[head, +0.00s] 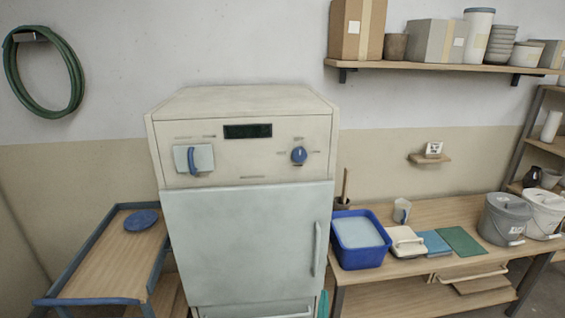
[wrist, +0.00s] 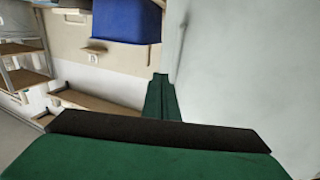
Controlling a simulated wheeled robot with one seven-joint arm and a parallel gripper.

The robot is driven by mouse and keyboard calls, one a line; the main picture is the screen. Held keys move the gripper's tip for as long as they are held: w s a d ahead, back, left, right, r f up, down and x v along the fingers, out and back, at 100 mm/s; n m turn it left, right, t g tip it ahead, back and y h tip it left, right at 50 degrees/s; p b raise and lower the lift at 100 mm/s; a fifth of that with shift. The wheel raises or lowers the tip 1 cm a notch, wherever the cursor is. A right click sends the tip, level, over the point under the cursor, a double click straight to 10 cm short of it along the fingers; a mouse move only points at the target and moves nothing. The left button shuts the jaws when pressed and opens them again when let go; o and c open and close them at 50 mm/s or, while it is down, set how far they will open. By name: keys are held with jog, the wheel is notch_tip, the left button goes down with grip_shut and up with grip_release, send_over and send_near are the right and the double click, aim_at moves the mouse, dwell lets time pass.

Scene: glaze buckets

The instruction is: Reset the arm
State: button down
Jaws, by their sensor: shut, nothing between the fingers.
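My gripper (wrist: 160,118) shows in the wrist view as green parts with a dark bar across the near one. It is shut and holds nothing. It is close beside a pale, flat surface on the right of that view, which looks like the side or door of the big pale cabinet (head: 245,235). In the head view the arm is mostly hidden. Only a small green piece shows low at the cabinet's right edge, and I cannot tell for sure that it is my gripper.
The cabinet has a blue knob (head: 299,155) and a shut door. Right of it, a bench (head: 400,275) bears a blue tub (head: 360,258), also in the wrist view (wrist: 125,22), and two lidded buckets (head: 505,218). A blue-edged cart (head: 105,265) stands left. A loaded shelf (head: 440,67) hangs above.

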jog(key=s+a+f+y, duration=0.1)
jog(key=s+a+f, duration=0.1)
jog(key=s+a, duration=0.5)
jog(key=s+a+f+g, duration=0.1)
jog(key=s+a+f, duration=0.2)
jog(key=s, duration=0.9)
jog(key=s+a+f+y, duration=0.15)
jog(key=s+a, duration=0.25)
jog(key=s, duration=0.5)
jog(key=s+r+n, duration=0.1)
jog(key=s+r, duration=0.2)
jog(key=s, duration=0.5)
jog(key=s+r+n+y, duration=0.1)
jog(key=s+r, duration=0.3)
jog(key=s, duration=0.4)
jog(key=s+a+r+n+g, duration=0.1)
jog(key=s+r, duration=0.2)
jog(key=s, duration=0.5)
jog(key=shift+r, duration=0.35)
